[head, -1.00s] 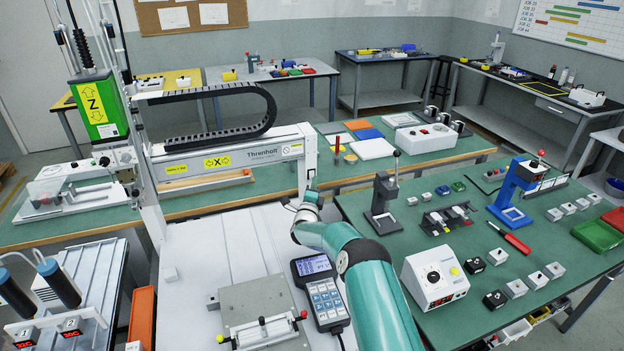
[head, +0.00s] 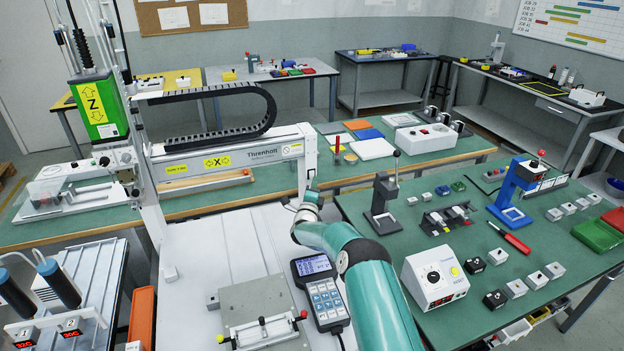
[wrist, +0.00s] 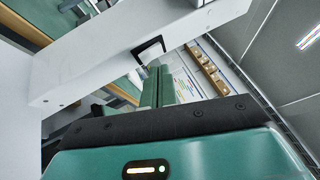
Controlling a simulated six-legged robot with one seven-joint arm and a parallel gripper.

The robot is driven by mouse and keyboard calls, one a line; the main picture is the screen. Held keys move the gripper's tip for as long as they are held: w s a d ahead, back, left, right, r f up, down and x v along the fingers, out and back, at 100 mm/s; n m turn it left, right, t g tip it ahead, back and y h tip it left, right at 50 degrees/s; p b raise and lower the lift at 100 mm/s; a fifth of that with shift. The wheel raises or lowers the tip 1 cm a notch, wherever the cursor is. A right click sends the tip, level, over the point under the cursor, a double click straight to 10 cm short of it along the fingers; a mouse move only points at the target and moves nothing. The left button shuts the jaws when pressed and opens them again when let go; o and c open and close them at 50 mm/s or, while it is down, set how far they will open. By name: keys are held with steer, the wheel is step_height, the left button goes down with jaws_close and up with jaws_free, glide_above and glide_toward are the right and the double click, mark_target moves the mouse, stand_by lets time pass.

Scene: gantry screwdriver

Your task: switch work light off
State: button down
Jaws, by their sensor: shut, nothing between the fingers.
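I cannot clearly make out a work light or its switch in either view. The gantry's white post (head: 303,165) and beam (head: 225,158) stand at my arm's far end in the head view. In the wrist view a white beam (wrist: 85,65) crosses close in front of my gripper (wrist: 158,70), with a small black-framed opening or fitting (wrist: 150,47) just by the fingertips. The teal fingers are together and empty. Whether they touch the black-framed part cannot be told. In the head view the fingers are too small and partly hidden to make out.
A keypad pendant (head: 321,294) and a grey clamp plate (head: 263,312) lie on the white bed below my arm. A green table (head: 440,195) with a white control box (head: 433,275), small fixtures and blocks stands at right. A green Z unit (head: 93,105) hangs left.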

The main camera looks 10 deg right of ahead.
stand_by(0.4)
steer(key=shift+w+a, duration=0.1)
steer(key=shift+w, duration=0.3)
steer(key=shift+w+f, duration=0.15)
steer(key=shift+w, duration=0.15)
stand_by(0.5)
steer(key=shift+s, duration=0.7)
steer(key=shift+s, duration=0.1)
steer(key=s, duration=0.3)
steer(key=s+d+r, duration=0.1)
steer(key=shift+s, duration=0.35)
